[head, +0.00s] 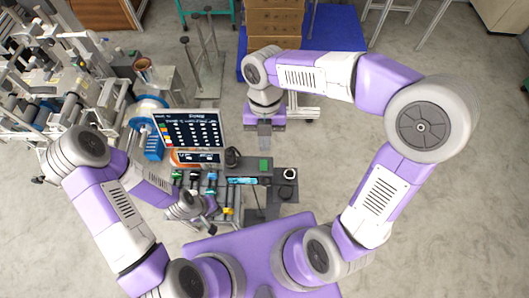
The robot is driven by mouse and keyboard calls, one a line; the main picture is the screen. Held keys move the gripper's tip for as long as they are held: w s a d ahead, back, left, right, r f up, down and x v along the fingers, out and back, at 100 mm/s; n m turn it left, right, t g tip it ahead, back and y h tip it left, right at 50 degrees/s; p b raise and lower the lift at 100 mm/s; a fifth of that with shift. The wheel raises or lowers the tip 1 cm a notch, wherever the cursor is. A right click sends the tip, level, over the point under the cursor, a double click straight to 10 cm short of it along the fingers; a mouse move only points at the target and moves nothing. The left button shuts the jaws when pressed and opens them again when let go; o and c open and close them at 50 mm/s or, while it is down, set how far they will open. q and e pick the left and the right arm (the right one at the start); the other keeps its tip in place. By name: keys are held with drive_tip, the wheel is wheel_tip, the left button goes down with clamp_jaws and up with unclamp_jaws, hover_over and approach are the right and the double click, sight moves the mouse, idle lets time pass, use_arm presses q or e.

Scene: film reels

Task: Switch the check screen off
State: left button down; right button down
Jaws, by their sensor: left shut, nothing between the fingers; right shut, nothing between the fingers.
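A lit screen (188,128) stands tilted behind the bench, its dark face full of white text and marks with coloured squares at its left edge. It looks like the check screen; no switch on it can be made out. My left gripper (211,207) is shut and empty, low in front of the screen, by the front of the bench. My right gripper (264,130) is shut and empty, pointing down to the right of the screen and apart from it.
The bench holds a small device with a bright cyan strip (243,180), a green block (264,164) and several small coloured items. A blue and white reel (148,110) stands left of the screen. Machinery with rollers (45,75) fills the far left. Cardboard boxes (275,22) stand behind; right floor is clear.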

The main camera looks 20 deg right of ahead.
sight(264, 161)
drive_tip(key=x, duration=0.3)
drive_tip(key=w+x, duration=0.1)
drive_tip(key=x, duration=0.1)
drive_tip(key=shift+s+f, duration=0.15)
drive_tip(key=shift+f, duration=0.75)
drive_tip(key=shift+d+f, duration=0.1)
drive_tip(key=shift+f, duration=0.25)
drive_tip(key=shift+s+r, duration=0.3)
drive_tip(key=shift+s, duration=0.25)
drive_tip(key=shift+r, duration=0.1)
